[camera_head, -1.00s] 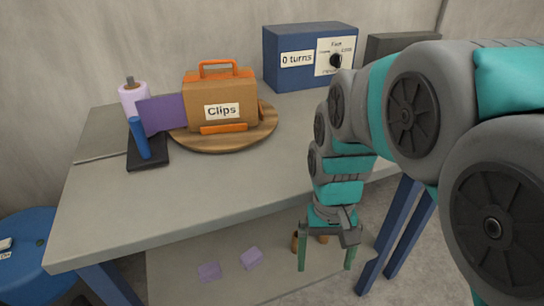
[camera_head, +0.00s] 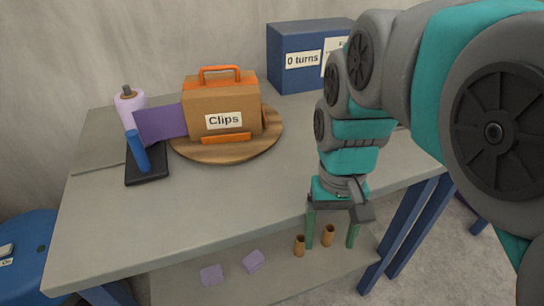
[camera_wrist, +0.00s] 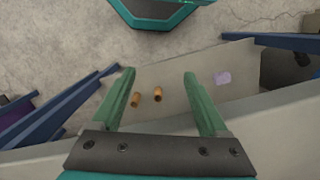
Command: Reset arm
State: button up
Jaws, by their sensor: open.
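My gripper (camera_head: 331,231) points down with its two green fingers apart, empty, just off the front edge of the table (camera_head: 215,205) in the head view. In the wrist view my gripper (camera_wrist: 160,85) also shows spread fingers with nothing between them. Two small brown cylinders (camera_wrist: 157,94) appear beyond the fingers, lower down on the shelf. My arm reaches in from the right.
Purple blocks (camera_head: 212,275) lie on the lower shelf (camera_head: 180,292).

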jog(key=shift+s+a+r, duration=0.3)
jog(key=shift+a+r, duration=0.25)
jog(key=shift+r, duration=0.05)
jog(key=s+d+f, duration=0.5)
jog(key=s+f, duration=0.2)
jog(key=s, duration=0.1)
jog(key=shift+s+d, duration=0.25)
jog(key=shift+s, duration=0.15)
